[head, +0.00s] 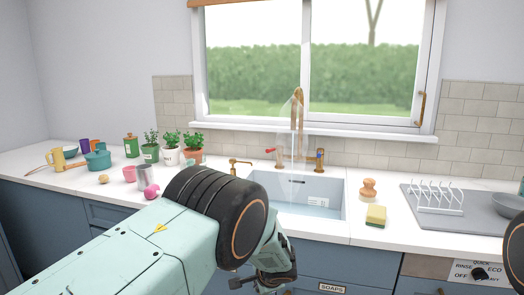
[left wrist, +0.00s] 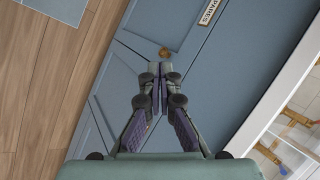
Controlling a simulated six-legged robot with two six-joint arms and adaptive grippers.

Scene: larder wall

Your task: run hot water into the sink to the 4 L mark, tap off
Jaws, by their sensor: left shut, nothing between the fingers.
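The sink (head: 254,187) is a pale basin set in the white counter under the window. A copper tap (head: 298,105) arches over it. A pale translucent streak hangs below the spout, like running water. The tap's red handle (head: 270,151) points left, and its blue handle (head: 320,155) stands upright. A small white plate on the basin's inner wall is too small to read. My left gripper (head: 276,279) is in front of the counter, below and left of the sink, touching neither handle. In the left wrist view its fingertips (left wrist: 160,69) are together and empty. My right gripper is out of view.
A wooden brush (head: 368,188) and a sponge (head: 376,216) lie right of the sink, before a dish rack (head: 437,199). A brass dispenser (head: 239,164) stands left of it. Potted plants and cups fill the left counter. Blue cupboards (left wrist: 215,60) face my left gripper.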

